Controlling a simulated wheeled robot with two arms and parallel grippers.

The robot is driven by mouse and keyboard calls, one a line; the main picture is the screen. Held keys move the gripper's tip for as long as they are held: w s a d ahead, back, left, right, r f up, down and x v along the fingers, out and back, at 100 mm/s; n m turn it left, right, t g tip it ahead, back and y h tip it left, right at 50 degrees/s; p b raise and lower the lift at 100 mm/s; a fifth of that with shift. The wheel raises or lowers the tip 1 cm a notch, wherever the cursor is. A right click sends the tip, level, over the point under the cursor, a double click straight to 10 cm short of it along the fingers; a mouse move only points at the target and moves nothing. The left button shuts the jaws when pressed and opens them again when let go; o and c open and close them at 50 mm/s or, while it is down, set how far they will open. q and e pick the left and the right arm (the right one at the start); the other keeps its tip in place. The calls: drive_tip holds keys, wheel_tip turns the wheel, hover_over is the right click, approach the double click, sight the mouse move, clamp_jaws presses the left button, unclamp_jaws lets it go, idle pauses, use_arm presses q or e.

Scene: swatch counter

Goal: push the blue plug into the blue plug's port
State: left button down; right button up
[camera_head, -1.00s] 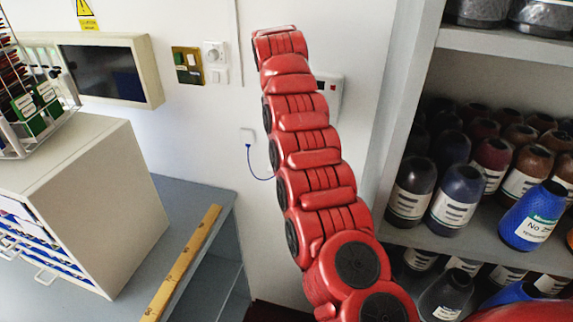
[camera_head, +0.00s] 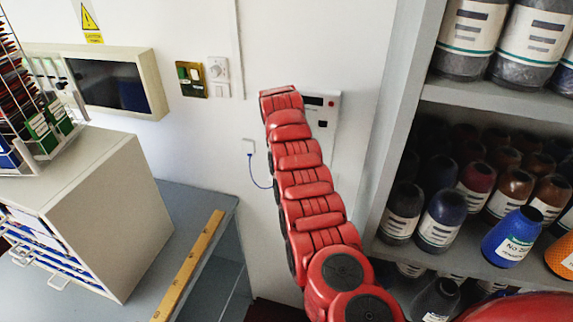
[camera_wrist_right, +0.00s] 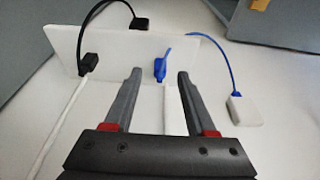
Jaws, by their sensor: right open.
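The blue plug (camera_wrist_right: 160,68) shows in the right wrist view at the face of a white panel (camera_wrist_right: 122,50). A blue cable (camera_wrist_right: 218,55) runs from it to a white box (camera_wrist_right: 243,108). My right gripper (camera_wrist_right: 160,76) is open, with one finger on each side of the blue plug; I cannot tell whether they touch it. The plug's port is not clear, and I cannot tell how far in the plug sits. In the head view my right arm hides the plug. My left gripper is not in view.
A black plug (camera_wrist_right: 91,66) with a black cable sits left of the fingers. White strips run down the wall beneath both plugs. In the head view, a shelf with several bottles (camera_head: 513,237) stands right of my arm. A cabinet (camera_head: 95,205) and a yellow ruler (camera_head: 190,265) are at left.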

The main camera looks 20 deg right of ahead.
drive_tip(key=shift+x, duration=1.15)
clamp_jaws()
